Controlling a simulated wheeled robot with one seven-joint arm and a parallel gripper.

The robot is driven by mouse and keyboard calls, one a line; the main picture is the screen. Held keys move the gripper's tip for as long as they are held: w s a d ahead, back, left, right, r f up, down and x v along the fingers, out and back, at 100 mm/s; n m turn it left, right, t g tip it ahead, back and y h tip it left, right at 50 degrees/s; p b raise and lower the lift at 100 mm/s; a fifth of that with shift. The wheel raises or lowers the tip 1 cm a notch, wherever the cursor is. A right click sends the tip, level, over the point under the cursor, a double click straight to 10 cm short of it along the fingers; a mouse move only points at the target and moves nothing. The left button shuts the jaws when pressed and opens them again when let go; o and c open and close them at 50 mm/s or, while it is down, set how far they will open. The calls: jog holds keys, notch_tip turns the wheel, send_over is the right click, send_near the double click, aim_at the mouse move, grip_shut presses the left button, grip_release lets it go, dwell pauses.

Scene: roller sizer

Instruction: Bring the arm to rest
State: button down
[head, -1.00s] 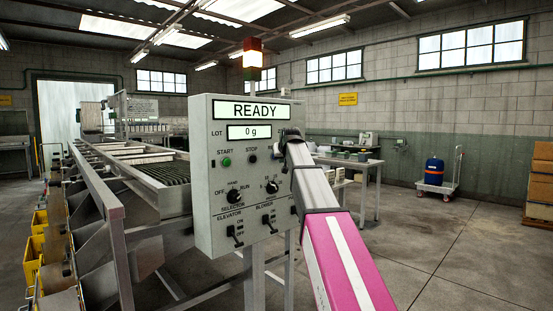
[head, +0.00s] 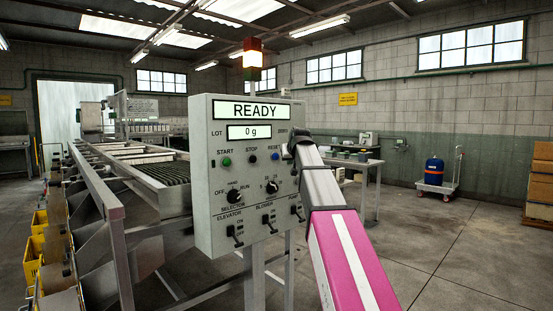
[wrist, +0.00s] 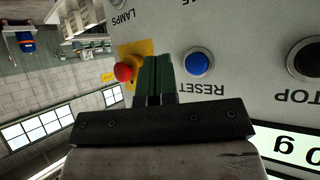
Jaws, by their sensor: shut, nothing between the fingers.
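My gripper (wrist: 153,75) shows in the wrist view with its green fingers shut together and nothing between them. They appear in front of the grey control panel, between a red mushroom button on a yellow plate (wrist: 123,72) and the blue RESET button (wrist: 196,64); I cannot tell the gap to the panel. In the head view my arm reaches up from the bottom right to the panel's right edge, and my fingers are not clearly visible there. The control panel (head: 225,190) reads READY and 0 g. The RESET button (head: 275,157) is uncovered in the head view.
The roller sizer (head: 105,200) with yellow crates (head: 38,222) stands left of the panel. A signal tower (head: 252,60) is lit above it. A table (head: 352,162) stands behind my arm. A trolley with a blue drum (head: 433,172) is at right.

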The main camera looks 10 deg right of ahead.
dwell(0.5)
jog(key=s+f+g, duration=0.2)
jog(key=s+f, duration=0.2)
jog(key=f, duration=0.8)
jog(key=s+f+g, duration=0.1)
jog(key=s+f, duration=0.3)
jog(key=f, duration=0.7)
jog(key=s+f+g, duration=0.2)
jog(key=s+f, duration=0.2)
jog(key=f, duration=0.8)
jog(key=s+f+m+g+h, duration=0.1)
jog(key=s+f+g, duration=0.4)
jog(key=s+f, duration=1.8)
jog(key=shift+a+g, duration=0.4)
jog(key=shift+s, duration=0.1)
